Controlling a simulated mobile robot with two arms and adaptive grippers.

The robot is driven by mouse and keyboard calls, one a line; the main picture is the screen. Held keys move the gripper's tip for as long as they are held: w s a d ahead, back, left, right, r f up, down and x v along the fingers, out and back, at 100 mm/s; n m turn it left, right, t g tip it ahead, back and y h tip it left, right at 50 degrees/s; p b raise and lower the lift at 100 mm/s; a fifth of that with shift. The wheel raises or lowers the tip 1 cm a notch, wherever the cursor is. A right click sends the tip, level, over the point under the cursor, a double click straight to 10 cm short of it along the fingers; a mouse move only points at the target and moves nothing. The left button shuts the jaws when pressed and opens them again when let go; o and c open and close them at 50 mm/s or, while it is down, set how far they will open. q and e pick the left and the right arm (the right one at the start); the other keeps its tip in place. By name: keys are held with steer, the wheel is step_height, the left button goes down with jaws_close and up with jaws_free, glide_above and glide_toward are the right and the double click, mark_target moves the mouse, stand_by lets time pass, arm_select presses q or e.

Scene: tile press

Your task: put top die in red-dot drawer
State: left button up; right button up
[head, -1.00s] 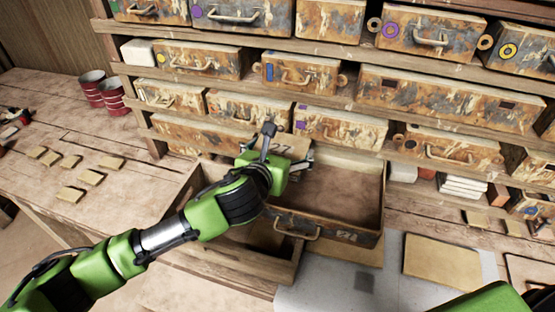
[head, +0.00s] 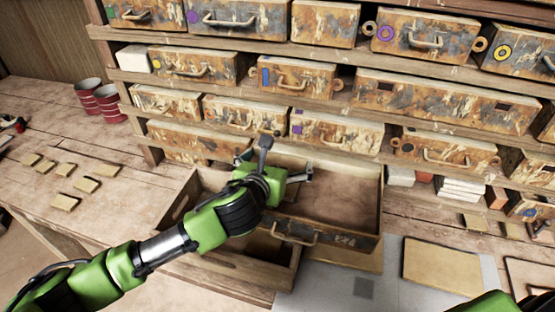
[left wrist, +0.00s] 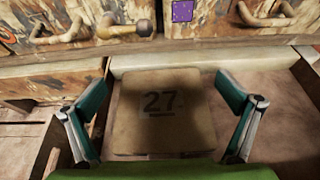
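In the left wrist view, a flat brown die (left wrist: 160,132) marked "27" lies between the fingers of my left gripper (left wrist: 162,92). In the head view my left gripper (head: 287,163) is over the left back part of an open drawer (head: 345,243) and hides the die there. The brown floor of this drawer looks bare where it shows. No red dot shows clearly on any drawer front. My right gripper is out of view.
Shut drawers with coloured marks fill the rack behind, including a purple-square drawer (head: 335,133). A flat board (head: 442,265) lies right.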

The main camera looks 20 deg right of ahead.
arm_select(q)
steer(key=v, duration=1.2)
steer(key=s+a+f+m+g+y, duration=0.2)
steer(key=s+a+f+m, duration=0.55)
steer(key=a+m, duration=0.3)
steer(key=s+a+f+m+g+y, duration=0.3)
steer(key=s+a+f+m, duration=0.45)
steer(key=a+m, duration=0.3)
steer(key=s+a+f+m+g+y, duration=0.2)
steer(key=s+a+f+m, duration=0.5)
steer(key=a+f+m, duration=0.3)
step_height(320, 180, down, 29)
steer(key=s+g+b, duration=0.2)
steer(key=b, duration=0.2)
steer(key=s+a+f+g+b, duration=0.1)
steer(key=s+a+f+b, duration=0.2)
steer(key=s+f, duration=1.4)
step_height(320, 180, down, 3)
steer(key=shift+s+a+r+m, duration=0.15)
steer(key=shift+s+a+m, duration=0.05)
steer(key=shift+a+m, duration=0.1)
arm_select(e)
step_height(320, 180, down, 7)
